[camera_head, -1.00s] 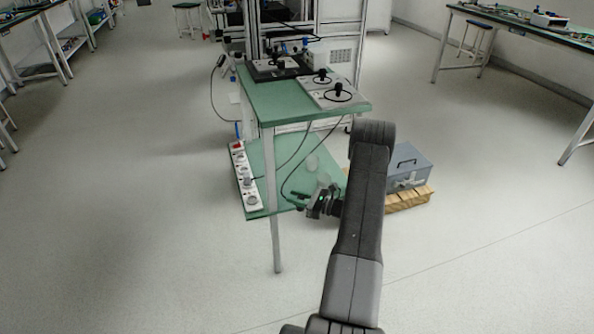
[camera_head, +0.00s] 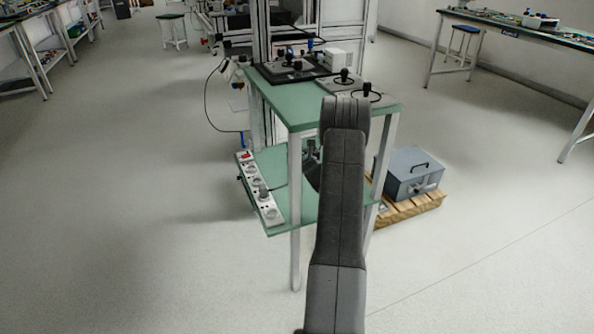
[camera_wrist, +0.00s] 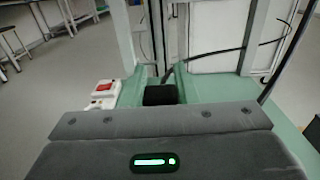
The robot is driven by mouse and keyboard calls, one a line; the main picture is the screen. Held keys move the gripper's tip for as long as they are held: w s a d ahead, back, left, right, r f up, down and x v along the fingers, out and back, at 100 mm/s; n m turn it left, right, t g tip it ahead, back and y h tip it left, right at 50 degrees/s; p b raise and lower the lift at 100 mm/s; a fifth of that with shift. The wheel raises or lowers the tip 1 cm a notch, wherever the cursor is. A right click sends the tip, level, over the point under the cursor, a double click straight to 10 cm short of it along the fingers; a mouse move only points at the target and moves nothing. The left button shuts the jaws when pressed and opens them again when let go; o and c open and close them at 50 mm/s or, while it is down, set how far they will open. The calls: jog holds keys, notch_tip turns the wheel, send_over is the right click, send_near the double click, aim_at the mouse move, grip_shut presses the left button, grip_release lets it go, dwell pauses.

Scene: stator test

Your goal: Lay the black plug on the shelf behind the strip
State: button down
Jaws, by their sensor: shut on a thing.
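The black plug (camera_wrist: 160,95) shows as a dark block just beyond my gripper (camera_wrist: 160,105) in the wrist view. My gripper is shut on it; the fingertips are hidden. In the head view, my gripper (camera_head: 312,172) is a dark shape mostly behind my arm, over the lower shelf, right of the strip. The white power strip (camera_head: 257,188) lies along the left edge of the green lower shelf (camera_head: 279,160). The strip's red switch end (camera_wrist: 104,88) is left of the plug in the wrist view. I cannot tell whether the plug touches the shelf.
The green upper tabletop (camera_head: 290,105) with devices stands above the shelf. A white front leg (camera_head: 295,215) stands near my arm. A black cable (camera_wrist: 220,50) crosses behind the plug. A grey box (camera_head: 413,175) sits on a wooden pallet right of the table.

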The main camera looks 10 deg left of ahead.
notch_tip(320, 180, down, 10)
jog(key=b, duration=0.2)
jog(key=shift+d+r+b, duration=0.1)
jog(key=shift+r+b, duration=0.1)
jog(key=shift+b, duration=0.1)
jog(key=shift+f, duration=0.15)
jog(key=c, duration=1.1)
grip_release()
jog(key=shift+c, duration=0.2)
jog(key=shift+r, duration=0.2)
jog(key=p+v, duration=0.2)
jog(key=v, duration=1)
